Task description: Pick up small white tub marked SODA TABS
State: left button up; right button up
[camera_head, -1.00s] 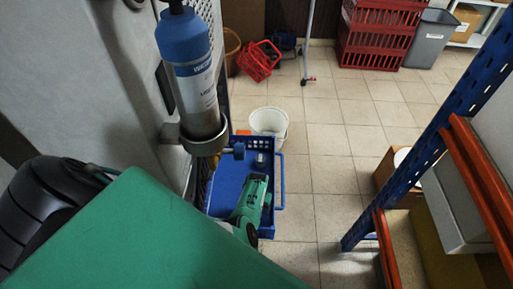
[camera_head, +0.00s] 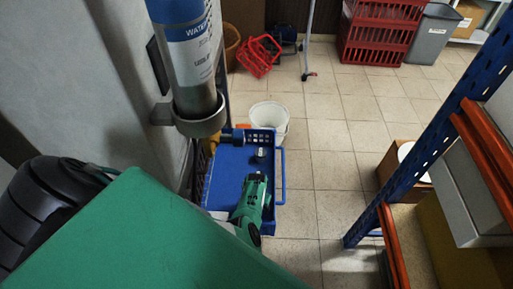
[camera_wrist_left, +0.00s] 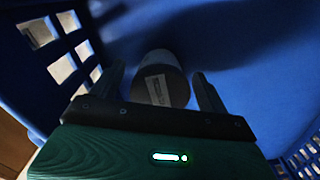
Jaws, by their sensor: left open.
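A small round tub (camera_wrist_left: 163,80) with a pale label lies or stands inside the blue crate (camera_wrist_left: 90,25). It looks grey in the shade, and its label is too dim to read. My left gripper (camera_wrist_left: 157,72) is open, with one finger on each side of the tub in the left wrist view; I cannot tell whether they touch it. In the head view the blue crate (camera_head: 222,185) holds a small dark and pale item (camera_head: 261,154), and my green left wrist reaches into the crate just in front of it. My right gripper is not in view.
A blue-labelled cylinder (camera_head: 195,50) hangs in a wall bracket above the crate's left side. A white bucket (camera_head: 269,119) stands behind the crate. A blue and orange shelf rack (camera_head: 425,140) is on the right. Tiled floor (camera_head: 325,170) between is clear.

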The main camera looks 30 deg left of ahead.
pick_arm(q)
jog(key=shift+f, duration=0.1)
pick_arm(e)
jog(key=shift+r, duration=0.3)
pick_arm(q)
jog(key=shift+c, duration=0.2)
jog(key=c, duration=1.1)
jog(key=shift+c, duration=0.3)
